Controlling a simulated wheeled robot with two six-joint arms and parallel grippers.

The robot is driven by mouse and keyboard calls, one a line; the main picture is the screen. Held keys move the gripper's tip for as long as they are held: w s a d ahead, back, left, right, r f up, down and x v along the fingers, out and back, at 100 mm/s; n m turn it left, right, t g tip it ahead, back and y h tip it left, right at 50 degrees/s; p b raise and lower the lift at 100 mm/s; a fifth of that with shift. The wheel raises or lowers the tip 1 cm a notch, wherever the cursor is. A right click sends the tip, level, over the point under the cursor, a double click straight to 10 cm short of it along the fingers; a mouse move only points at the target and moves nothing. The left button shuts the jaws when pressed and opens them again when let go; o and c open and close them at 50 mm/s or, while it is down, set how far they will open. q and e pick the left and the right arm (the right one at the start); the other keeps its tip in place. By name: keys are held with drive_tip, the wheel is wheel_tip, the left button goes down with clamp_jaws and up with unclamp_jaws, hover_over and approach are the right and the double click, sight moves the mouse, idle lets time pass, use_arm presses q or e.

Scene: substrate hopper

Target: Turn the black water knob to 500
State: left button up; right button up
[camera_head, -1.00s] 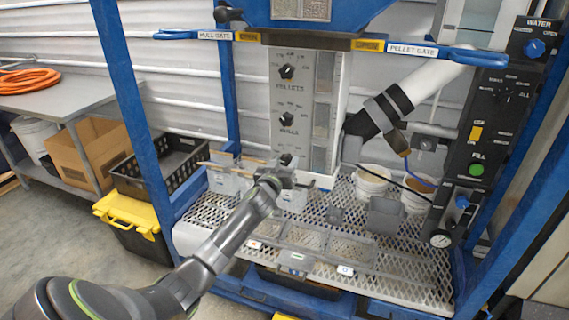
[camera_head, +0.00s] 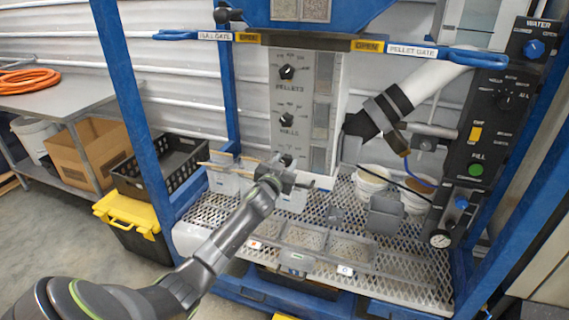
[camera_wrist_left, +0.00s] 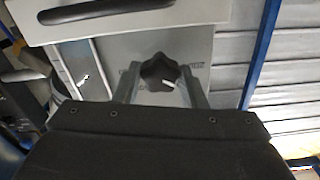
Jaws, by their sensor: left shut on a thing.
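The black water knob (camera_head: 286,159) is the lowest knob on the grey front panel (camera_head: 305,100) and is partly hidden by my gripper in the head view. In the left wrist view the knob (camera_wrist_left: 160,74) is a lobed black knob with a white pointer mark, between my two fingers. My left gripper (camera_wrist_left: 162,84) is shut on it, a finger on each side. In the head view my left gripper (camera_head: 282,171) reaches up to the panel's lower end. The printing around the knob is partly covered and too blurred to read. My right gripper is not in view.
Two similar black knobs, pellets (camera_head: 287,72) and hulls (camera_head: 287,120), sit above on the panel. A perforated metal deck (camera_head: 410,275) lies below, with white buckets (camera_head: 370,186) at its right. A blue frame post (camera_head: 130,100) stands left. A black control box (camera_head: 490,120) is at right.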

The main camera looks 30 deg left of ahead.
use_arm(q)
drive_tip(key=m, duration=0.4)
drive_tip(key=shift+m+p, duration=0.35)
drive_tip(key=shift+m, duration=0.05)
drive_tip(key=m+p, duration=0.1)
drive_tip(key=m, duration=0.4)
drive_tip(key=m+p, duration=0.1)
drive_tip(key=m, duration=0.4)
drive_tip(key=shift+f+m+p, duration=0.15)
drive_tip(key=shift+m+p, duration=0.6)
drive_tip(key=shift+m, duration=1.55)
drive_tip(key=o, duration=1)
drive_tip(key=shift+d, duration=0.1)
drive_tip(key=shift+s, duration=0.1)
